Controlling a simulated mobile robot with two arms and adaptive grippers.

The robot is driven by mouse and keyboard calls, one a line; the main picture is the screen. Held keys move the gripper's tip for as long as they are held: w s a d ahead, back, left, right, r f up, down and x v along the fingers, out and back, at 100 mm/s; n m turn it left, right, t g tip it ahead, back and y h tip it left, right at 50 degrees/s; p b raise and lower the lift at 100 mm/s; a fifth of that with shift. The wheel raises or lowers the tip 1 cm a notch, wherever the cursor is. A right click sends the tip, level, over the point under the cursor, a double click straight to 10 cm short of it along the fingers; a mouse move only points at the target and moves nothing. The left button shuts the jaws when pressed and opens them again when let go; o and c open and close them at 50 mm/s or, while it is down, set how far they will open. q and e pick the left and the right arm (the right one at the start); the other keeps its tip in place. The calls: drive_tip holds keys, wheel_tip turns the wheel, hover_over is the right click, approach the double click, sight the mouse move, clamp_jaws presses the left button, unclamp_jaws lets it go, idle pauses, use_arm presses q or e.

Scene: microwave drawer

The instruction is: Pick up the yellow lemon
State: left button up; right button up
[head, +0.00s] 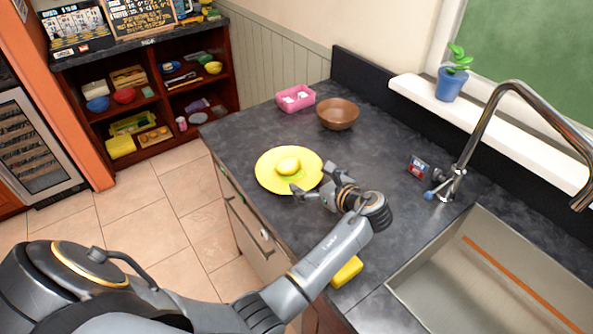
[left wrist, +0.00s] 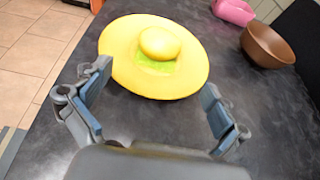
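The yellow lemon (head: 288,166) sits on a round yellow plate (head: 268,181) on the dark counter. A green patch shows on the plate beside and under the lemon. In the left wrist view the lemon (left wrist: 159,43) is beyond the fingertips, near the picture's top middle, on the plate (left wrist: 125,65). My left gripper (head: 313,182) is at the plate's right front edge, with its fingers spread. In the left wrist view the left gripper (left wrist: 152,86) is open and empty, its two fingers on either side of the plate's near part. My right gripper is in neither view.
A brown bowl (head: 337,115) and a pink container (head: 296,98) stand behind the plate. A yellow block (head: 346,271) lies at the counter's front edge near my arm. The sink (head: 480,285) and tap (head: 468,150) are at right. Counter between plate and tap is mostly clear.

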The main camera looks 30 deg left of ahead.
sight(294, 169)
use_arm(q)
drive_tip(key=x, duration=0.5)
drive_tip(key=shift+w+a, duration=0.15)
drive_tip(key=shift+a, duration=0.15)
drive_tip(key=shift+a+f+p, duration=0.1)
drive_tip(key=shift+p, duration=0.2)
drive_tip(key=shift+w+a+f, duration=0.1)
drive_tip(key=shift+w+a, duration=0.1)
drive_tip(key=shift+a, duration=0.25)
drive_tip(key=p+x, duration=0.1)
drive_tip(key=x, duration=0.3)
drive_tip(key=shift+a+f, duration=0.15)
drive_tip(key=shift+a, duration=0.05)
drive_tip(key=shift+w, duration=0.1)
drive_tip(key=shift+c, duration=0.2)
drive_tip(key=c, duration=1.2)
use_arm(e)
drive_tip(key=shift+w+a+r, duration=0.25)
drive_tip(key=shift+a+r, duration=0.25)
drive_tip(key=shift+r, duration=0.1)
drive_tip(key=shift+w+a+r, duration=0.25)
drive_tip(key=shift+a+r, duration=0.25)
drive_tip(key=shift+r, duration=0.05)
